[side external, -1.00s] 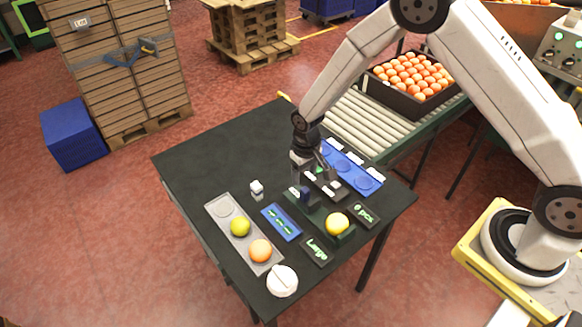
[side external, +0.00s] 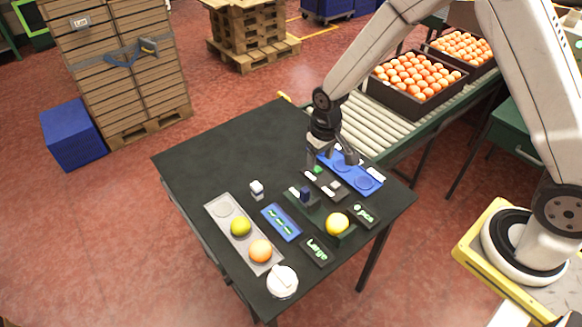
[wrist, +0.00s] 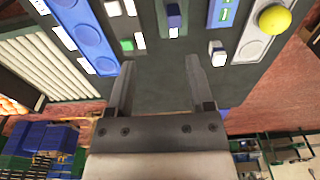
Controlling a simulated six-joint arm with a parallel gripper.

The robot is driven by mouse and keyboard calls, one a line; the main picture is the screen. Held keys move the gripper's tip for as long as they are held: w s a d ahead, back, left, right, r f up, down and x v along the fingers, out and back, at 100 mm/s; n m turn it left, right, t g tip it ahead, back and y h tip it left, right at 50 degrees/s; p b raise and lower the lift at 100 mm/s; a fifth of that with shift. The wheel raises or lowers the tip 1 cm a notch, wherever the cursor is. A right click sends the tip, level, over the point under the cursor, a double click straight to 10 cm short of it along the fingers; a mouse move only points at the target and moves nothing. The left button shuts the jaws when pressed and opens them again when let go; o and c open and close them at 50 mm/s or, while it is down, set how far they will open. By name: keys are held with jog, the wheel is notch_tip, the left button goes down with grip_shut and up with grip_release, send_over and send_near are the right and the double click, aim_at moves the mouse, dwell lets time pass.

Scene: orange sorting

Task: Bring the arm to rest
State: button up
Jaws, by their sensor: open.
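My gripper (side external: 335,152) is open and empty, raised over the back right part of the black table, near the blue tray (side external: 366,182) with round recesses. In the wrist view my gripper (wrist: 160,64) shows two spread fingers with nothing between them. On the table, a grey tray (side external: 224,209) holds a yellow-green fruit (side external: 240,226) and an orange (side external: 260,250). A yellow-orange fruit (side external: 337,224) sits on a dark green holder (side external: 301,207). The yellow-green fruit also shows in the wrist view (wrist: 274,19).
A roller conveyor (side external: 365,125) carries crates of oranges behind. The table's left rear is clear.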

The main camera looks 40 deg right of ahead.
jog(key=s+d+r+t, duration=0.1)
jog(key=s+d+r, duration=0.1)
jog(key=s+r, duration=0.3)
jog(key=s+d+r, duration=0.2)
jog(key=s+r, duration=0.3)
jog(key=s, duration=0.4)
jog(key=shift+s+d+r+t, duration=0.15)
jog(key=shift+d+t, duration=0.25)
